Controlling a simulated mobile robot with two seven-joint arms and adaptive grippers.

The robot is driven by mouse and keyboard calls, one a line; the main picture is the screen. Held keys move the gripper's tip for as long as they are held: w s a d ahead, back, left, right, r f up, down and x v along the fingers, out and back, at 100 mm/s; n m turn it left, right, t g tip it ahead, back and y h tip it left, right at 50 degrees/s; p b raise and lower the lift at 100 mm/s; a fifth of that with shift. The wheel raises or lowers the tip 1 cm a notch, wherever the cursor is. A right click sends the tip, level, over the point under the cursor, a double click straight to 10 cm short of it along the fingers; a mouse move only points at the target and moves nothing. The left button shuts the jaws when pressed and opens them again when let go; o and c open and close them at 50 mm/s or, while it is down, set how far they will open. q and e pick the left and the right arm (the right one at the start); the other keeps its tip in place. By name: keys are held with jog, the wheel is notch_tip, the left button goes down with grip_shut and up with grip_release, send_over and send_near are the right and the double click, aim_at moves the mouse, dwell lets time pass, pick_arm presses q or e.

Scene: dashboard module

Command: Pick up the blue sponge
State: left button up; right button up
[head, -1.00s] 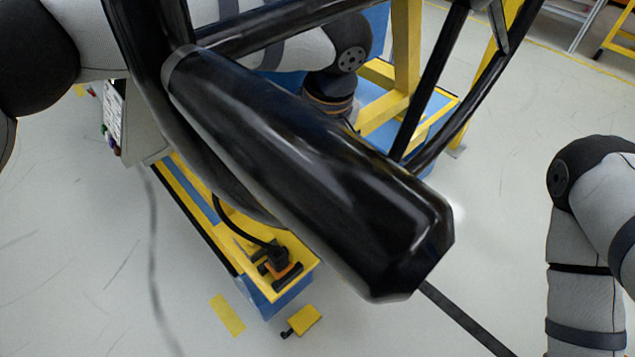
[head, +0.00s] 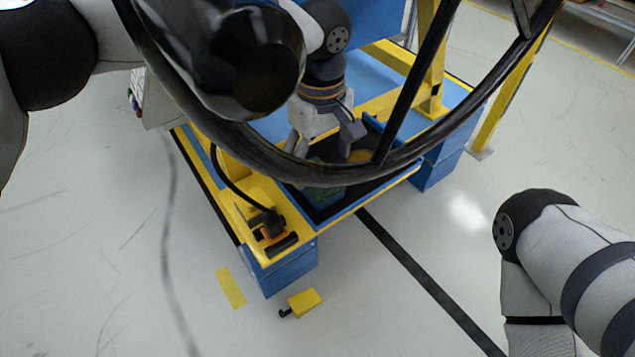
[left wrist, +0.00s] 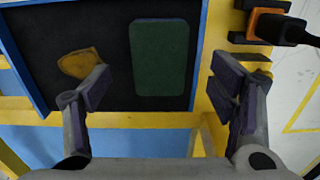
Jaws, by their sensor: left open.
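A dark green-teal rectangular block (left wrist: 159,57), the only sponge-like thing in view, lies flat in a black-floored tray with a blue rim (left wrist: 205,10). In the head view the block (head: 328,188) is partly hidden behind the black curved rim. My left gripper (head: 325,143) is over the tray. In the left wrist view my left gripper (left wrist: 163,84) is open and empty, with one finger on each side of the block's near part. The fingers look apart from it. My right gripper is out of view.
A yellow-brown piece (left wrist: 80,63) lies in the tray beside the left finger. A black-and-orange tool (head: 270,228) sits on the yellow frame left of the tray. A black curved bar (head: 405,157) crosses in front. A yellow block (head: 304,302) lies on the floor.

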aim_at(317, 183)
pick_arm(q)
notch_tip(317, 183, down, 5)
jog(key=shift+s+d+f, duration=0.1)
jog(key=shift+s+d, duration=0.05)
jog(key=c, duration=0.8)
